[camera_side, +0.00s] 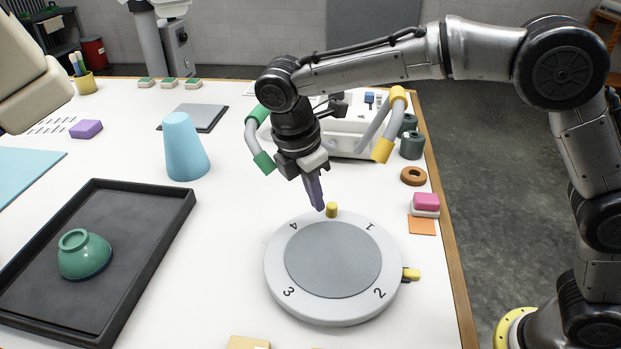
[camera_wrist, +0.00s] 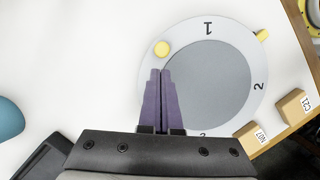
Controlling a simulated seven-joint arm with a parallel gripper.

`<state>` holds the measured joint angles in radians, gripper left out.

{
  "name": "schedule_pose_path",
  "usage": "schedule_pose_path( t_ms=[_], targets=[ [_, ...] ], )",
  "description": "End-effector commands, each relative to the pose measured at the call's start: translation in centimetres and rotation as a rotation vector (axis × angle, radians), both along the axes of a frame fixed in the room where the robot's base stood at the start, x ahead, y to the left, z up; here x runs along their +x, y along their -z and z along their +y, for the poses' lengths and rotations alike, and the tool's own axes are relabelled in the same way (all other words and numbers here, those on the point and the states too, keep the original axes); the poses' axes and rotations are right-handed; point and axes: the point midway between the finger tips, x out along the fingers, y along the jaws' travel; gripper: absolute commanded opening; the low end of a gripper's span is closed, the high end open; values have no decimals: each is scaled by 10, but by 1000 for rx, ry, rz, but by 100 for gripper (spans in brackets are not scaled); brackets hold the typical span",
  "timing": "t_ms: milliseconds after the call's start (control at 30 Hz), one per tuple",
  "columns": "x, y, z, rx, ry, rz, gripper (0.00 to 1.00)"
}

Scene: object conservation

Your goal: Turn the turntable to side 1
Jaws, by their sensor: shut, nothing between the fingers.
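The turntable (camera_side: 276,272) is a round pale disc with a grey centre and the numbers 1 to 4 on its rim. It also shows in the wrist view (camera_wrist: 207,145). A yellow peg (camera_side: 332,210) stands on its rim between 4 and 1; the wrist view shows it too (camera_wrist: 162,48). A yellow pointer (camera_side: 411,274) sits at the right edge, between 1 and 2 and nearer 2 in the side view. My gripper (camera_side: 319,206) is shut and empty, its purple fingertips (camera_wrist: 160,72) close beside the peg. I cannot tell whether they touch it.
A dark tray (camera_side: 150,262) with a green bowl (camera_side: 84,254) lies to the left. A blue cone (camera_side: 183,148) stands behind it. Two labelled blocks (camera_wrist: 252,138) (camera_wrist: 292,106) sit near the table edge.

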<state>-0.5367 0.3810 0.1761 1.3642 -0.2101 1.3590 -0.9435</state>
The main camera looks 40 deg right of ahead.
Motion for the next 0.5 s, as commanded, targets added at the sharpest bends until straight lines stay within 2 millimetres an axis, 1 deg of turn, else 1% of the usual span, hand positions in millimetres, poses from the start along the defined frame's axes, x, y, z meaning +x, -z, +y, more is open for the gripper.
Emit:
schedule_pose_path(
  t_ms=[33, 100, 200, 500],
  targets=[
    [0, 7, -2, -2, 0, 2, 0],
    [0, 13, -4, -1, 1, 1, 0],
    [0, 19, -5, -1, 0, 0, 0],
    [0, 21, -5, 0, 0, -1, 0]
  ],
)
